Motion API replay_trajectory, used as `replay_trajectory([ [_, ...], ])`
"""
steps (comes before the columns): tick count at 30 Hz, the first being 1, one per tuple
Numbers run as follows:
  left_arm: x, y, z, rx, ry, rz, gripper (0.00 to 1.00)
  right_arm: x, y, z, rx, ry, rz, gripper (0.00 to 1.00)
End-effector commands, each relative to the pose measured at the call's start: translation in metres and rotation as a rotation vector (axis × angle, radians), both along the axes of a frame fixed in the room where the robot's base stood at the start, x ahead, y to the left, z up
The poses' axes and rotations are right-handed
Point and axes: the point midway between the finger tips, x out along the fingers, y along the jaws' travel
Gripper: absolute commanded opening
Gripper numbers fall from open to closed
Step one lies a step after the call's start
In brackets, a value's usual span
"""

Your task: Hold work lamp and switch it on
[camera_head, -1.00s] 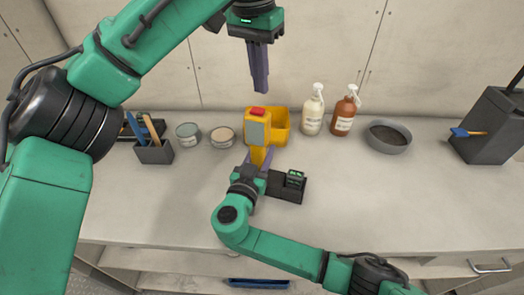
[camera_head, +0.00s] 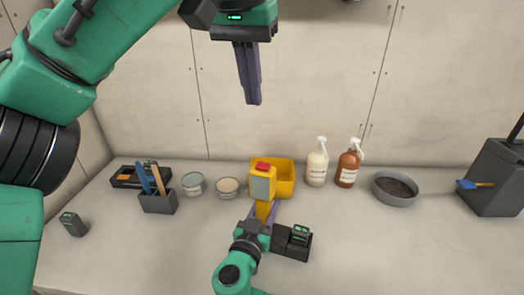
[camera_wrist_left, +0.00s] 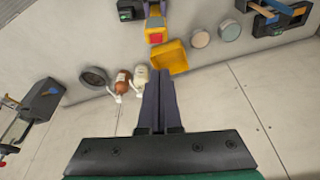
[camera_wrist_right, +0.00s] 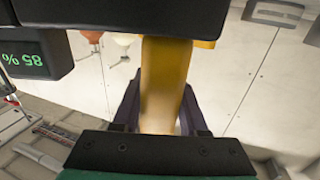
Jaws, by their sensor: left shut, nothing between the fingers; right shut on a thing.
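The work lamp is yellow with a grey face and a red top (camera_head: 262,185). It stands upright in my right gripper (camera_head: 262,215), which is shut on its yellow handle, seen close up in the right wrist view (camera_wrist_right: 165,85). The red top also shows in the left wrist view (camera_wrist_left: 155,37). My left gripper (camera_head: 253,102) is shut and empty, pointing down well above the lamp. In the left wrist view its fingers (camera_wrist_left: 155,85) are together. Whether the lamp is lit cannot be told.
A yellow bin (camera_head: 287,180) stands just behind the lamp. Tins (camera_head: 192,184) and a tool holder (camera_head: 158,203) are to the left. A black charger (camera_head: 290,243) sits beside my right gripper.

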Motion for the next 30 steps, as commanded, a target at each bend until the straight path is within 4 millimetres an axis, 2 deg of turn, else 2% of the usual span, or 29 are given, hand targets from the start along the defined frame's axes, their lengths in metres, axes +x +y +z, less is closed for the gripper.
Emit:
replay_trajectory([
  [7, 0.001, 0.0, -0.003, 0.002, 0.004, -0.002, 0.0, 0.0, 0.0, 0.001, -0.002, -0.002, 0.0, 0.0],
  [11, 0.004, -0.001, -0.014, 0.003, 0.007, -0.004, 0.0, 0.0, 0.0, 0.001, -0.002, -0.002, 0.0, 0.0],
  [24, 0.029, -0.007, -0.102, 0.003, 0.004, -0.002, 0.0, 0.0, 0.0, 0.001, -0.002, -0.002, 0.001, 0.0],
  [30, 0.029, -0.007, -0.132, 0.001, 0.003, -0.002, 0.0, 0.0, 0.0, 0.001, -0.002, -0.002, 0.001, 0.0],
])
